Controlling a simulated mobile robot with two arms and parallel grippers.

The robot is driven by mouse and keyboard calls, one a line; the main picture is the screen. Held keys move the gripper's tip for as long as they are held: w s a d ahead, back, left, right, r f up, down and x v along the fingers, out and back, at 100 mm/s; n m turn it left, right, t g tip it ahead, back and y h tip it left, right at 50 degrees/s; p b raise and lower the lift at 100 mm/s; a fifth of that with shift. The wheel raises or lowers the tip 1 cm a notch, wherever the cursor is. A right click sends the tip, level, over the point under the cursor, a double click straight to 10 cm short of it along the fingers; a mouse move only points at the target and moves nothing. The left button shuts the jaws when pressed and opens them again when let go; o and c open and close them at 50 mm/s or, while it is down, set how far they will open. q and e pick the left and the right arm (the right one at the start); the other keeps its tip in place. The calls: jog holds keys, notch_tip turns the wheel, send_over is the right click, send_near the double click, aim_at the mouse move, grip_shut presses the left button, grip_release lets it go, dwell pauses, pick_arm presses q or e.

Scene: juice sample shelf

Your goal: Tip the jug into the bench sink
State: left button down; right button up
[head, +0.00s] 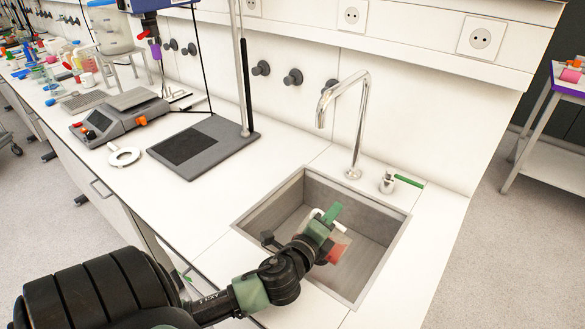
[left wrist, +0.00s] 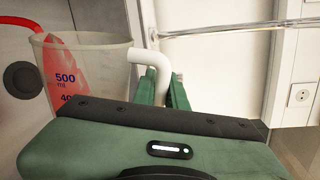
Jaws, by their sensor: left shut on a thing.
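The clear jug (head: 339,246) is over the bench sink (head: 377,225), with red liquid showing in it. The jug also shows in the left wrist view (left wrist: 103,68), with blue and dark markings including "500" and a white handle (left wrist: 152,62). There it is tipped far over relative to the tap, and red liquid (left wrist: 22,24) runs out over its rim to the left. My left gripper (head: 326,222) is shut on the handle, its green fingers on either side of it. The jug's lower part is hidden in the wrist view. My right gripper is in neither view.
A chrome tap (head: 357,125) curves up behind the sink, with a green-levered valve (head: 390,182) beside it. The counter right of the sink is bare.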

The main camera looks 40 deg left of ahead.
pick_arm(q)
jog(key=shift+s+a+r+n, duration=0.1)
jog(key=shift+a+r+n, duration=0.15)
jog(key=shift+a, duration=0.2)
jog(key=shift+s+a+r+n, duration=0.1)
jog(key=shift+a+n, duration=0.15)
jog(key=shift+a, duration=0.2)
jog(key=shift+a+f+n, duration=0.2)
jog(key=shift+a+n, duration=0.2)
jog(key=shift+a, duration=0.15)
dwell(0.5)
